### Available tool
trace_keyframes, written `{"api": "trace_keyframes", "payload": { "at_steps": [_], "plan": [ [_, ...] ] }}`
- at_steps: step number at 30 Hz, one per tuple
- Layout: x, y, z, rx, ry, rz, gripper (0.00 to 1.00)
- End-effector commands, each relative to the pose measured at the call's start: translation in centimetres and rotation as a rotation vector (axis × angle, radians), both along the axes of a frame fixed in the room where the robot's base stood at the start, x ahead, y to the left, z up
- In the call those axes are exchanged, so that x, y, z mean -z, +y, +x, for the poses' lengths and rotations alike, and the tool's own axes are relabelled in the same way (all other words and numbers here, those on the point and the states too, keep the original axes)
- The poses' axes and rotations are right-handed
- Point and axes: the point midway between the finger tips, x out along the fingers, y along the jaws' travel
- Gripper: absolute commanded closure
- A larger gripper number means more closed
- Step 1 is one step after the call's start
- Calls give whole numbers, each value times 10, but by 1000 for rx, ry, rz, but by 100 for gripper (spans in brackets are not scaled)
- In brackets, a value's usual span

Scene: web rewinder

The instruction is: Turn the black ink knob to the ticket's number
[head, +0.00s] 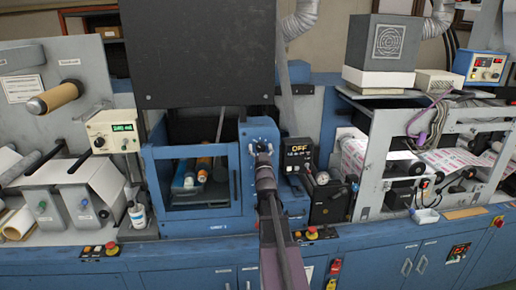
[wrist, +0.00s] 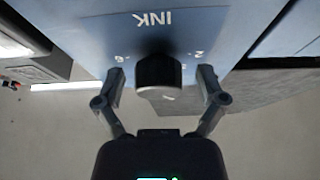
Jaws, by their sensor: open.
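The black ink knob (wrist: 158,72) sticks out of a blue panel (wrist: 95,30) in the wrist view, under the upside-down word INK. Small pale marks or numerals ring it, too blurred to read surely. My gripper (wrist: 161,80) is open, with one finger on each side of the knob and a visible gap on both sides. In the head view my gripper (head: 263,150) is at the front of the blue unit (head: 250,205) and hides the knob. I cannot make out the ticket or its number in either view.
A black box with an orange OFF display (head: 299,150) stands just right of my gripper. A blue-framed bay with rollers (head: 200,180) lies to the left. A large dark panel (head: 205,55) hangs above. A red stop button (head: 312,231) sits below on the front edge.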

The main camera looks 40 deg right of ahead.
Motion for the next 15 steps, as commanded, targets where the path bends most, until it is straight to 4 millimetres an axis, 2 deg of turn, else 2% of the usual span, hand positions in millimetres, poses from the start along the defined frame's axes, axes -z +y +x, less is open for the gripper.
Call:
{"api": "trace_keyframes", "payload": {
  "at_steps": [4, 5, 13, 15],
  "plan": [
    [0, 0, 0, 0, 0, 0, 10],
    [0, 0, 0, 0, 0, 0, 13],
    [0, 0, 0, 0, 0, 0, 92],
    [0, 0, 0, 0, 0, 0, 92]
  ]
}}
